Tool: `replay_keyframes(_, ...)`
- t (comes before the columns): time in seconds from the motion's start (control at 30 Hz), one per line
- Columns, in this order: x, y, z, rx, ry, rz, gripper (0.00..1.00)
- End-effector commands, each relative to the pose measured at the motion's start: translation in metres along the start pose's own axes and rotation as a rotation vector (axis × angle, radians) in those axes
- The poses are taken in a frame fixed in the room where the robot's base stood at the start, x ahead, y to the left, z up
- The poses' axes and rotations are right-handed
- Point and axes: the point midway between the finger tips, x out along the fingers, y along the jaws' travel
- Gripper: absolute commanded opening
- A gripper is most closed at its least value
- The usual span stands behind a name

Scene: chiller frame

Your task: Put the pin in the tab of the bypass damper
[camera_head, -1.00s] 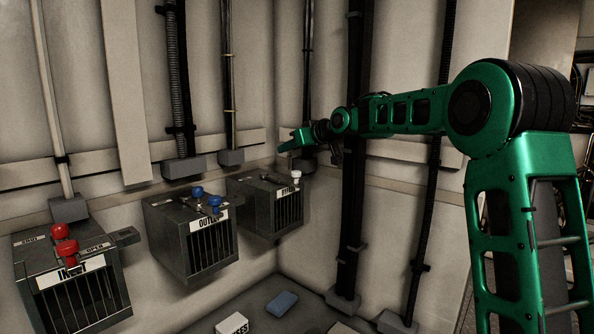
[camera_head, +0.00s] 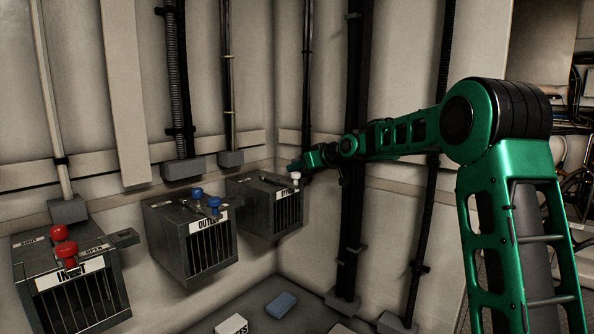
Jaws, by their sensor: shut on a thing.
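The bypass damper (camera_head: 262,207) is the dark grey grilled box farthest back, near the wall corner. A white knob (camera_head: 295,176) shows at its front right edge, by the partly covered label. My gripper (camera_head: 295,167) is just above the top of this box, close behind the white knob. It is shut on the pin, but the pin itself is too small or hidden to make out. The tab of the bypass damper cannot be made out either. I cannot tell whether the pin touches the box.
The outlet damper (camera_head: 190,243), with two blue knobs, stands left of the bypass damper. The inlet damper (camera_head: 75,290), with two red knobs, is at the front left. Vertical pipes (camera_head: 357,150) run close behind my arm. A blue block (camera_head: 281,305) lies below.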

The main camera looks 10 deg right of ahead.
Motion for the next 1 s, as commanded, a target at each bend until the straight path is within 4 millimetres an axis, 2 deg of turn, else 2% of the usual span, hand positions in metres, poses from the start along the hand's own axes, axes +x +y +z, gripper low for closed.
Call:
replay_keyframes(0.03,0.0,0.0,0.001,0.0,0.0,0.0,0.0)
replay_keyframes(0.07,0.0,0.0,0.001,0.0,0.0,0.0,0.24)
replay_keyframes(0.1,0.0,0.0,0.001,0.0,0.0,0.0,0.34)
replay_keyframes(0.13,0.0,0.0,0.001,0.0,0.0,0.0,0.38)
replay_keyframes(0.47,-0.001,0.0,-0.001,0.0,0.001,0.001,0.38)
replay_keyframes(0.57,-0.009,0.001,-0.002,-0.001,0.001,0.002,0.38)
replay_keyframes(0.67,-0.024,0.001,-0.001,0.0,0.001,0.003,0.38)
replay_keyframes(1.0,-0.09,0.001,-0.001,0.0,0.001,0.004,0.38)
